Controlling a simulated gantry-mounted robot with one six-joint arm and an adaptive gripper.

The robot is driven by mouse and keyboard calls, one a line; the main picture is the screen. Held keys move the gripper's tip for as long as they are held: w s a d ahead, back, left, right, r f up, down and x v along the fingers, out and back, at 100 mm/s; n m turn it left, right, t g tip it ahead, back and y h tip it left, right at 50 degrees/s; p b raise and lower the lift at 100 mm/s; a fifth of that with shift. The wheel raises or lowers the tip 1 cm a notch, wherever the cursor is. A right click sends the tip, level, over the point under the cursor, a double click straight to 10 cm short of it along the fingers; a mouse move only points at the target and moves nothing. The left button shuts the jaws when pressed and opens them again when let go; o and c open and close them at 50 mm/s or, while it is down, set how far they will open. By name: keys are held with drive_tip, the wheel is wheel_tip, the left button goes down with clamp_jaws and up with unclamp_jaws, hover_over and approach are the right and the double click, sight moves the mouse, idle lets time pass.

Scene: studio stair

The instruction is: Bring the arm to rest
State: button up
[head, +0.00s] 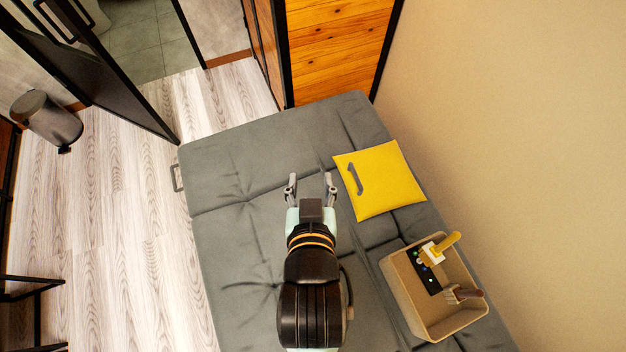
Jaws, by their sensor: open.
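My gripper (311,189) shows in the head view above the grey cushioned surface (230,230). Its two fingers are spread apart with nothing between them. It points toward the far end of the cushion. My arm stretches up from the bottom middle of the picture behind it and hides part of the cushion.
A yellow square cushion (388,190) with a dark grey curved mark (355,178) lies right of my gripper. A tan box (407,294) holding a yellow-handled item (446,243), a dark panel and a brownish item stands at lower right. A beige wall (510,120) borders the right side.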

wheel_tip(320, 180, up, 41)
drive_tip(key=p, duration=4.1)
wheel_tip(320, 180, down, 58)
drive_tip(key=b, duration=5.7)
drive_tip(key=shift+b, duration=0.4)
drive_tip(key=shift+o, duration=0.6)
